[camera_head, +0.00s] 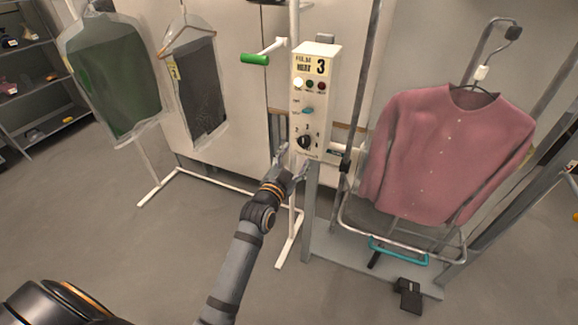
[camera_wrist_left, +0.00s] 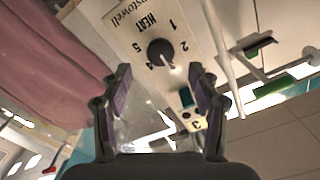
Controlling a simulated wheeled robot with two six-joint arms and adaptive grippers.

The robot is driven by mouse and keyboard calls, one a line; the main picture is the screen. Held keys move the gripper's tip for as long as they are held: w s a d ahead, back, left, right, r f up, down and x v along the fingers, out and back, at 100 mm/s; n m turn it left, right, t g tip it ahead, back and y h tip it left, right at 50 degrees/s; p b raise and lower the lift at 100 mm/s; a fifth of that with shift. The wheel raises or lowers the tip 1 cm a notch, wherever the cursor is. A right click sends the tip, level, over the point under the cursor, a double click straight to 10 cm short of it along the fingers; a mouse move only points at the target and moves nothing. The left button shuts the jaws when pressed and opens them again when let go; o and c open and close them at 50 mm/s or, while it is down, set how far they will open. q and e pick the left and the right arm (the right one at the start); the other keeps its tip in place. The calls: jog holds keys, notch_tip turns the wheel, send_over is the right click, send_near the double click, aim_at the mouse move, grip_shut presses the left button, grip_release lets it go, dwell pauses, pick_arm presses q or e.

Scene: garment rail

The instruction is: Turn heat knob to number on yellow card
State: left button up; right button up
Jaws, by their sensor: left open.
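A cream control box (camera_head: 306,112) stands upright on the rail, with a dark round heat knob (camera_head: 305,141) low on its face. A card on its upper front (camera_head: 311,66) reads HEAT and a large 3. In the left wrist view the knob (camera_wrist_left: 160,52) has 1, 2 and 5 printed around it. A pale mark on it points to the lower right, where the number is unclear. My left gripper (camera_head: 293,161) is open just below the knob, fingers apart; in the wrist view the knob shows between and beyond the fingertips (camera_wrist_left: 160,72). My right gripper is not in view.
A pink shirt (camera_head: 450,150) hangs on a metal frame to the right. Bagged green (camera_head: 115,80) and dark (camera_head: 200,90) garments hang at left. A green-handled lever (camera_head: 254,59) sticks out left of the box. Lamps and a teal switch (camera_head: 307,111) sit above the knob.

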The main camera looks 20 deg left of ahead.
pick_arm(q)
jog(key=s, duration=0.5)
jog(key=shift+s, duration=0.3)
jog(key=shift+a, duration=0.1)
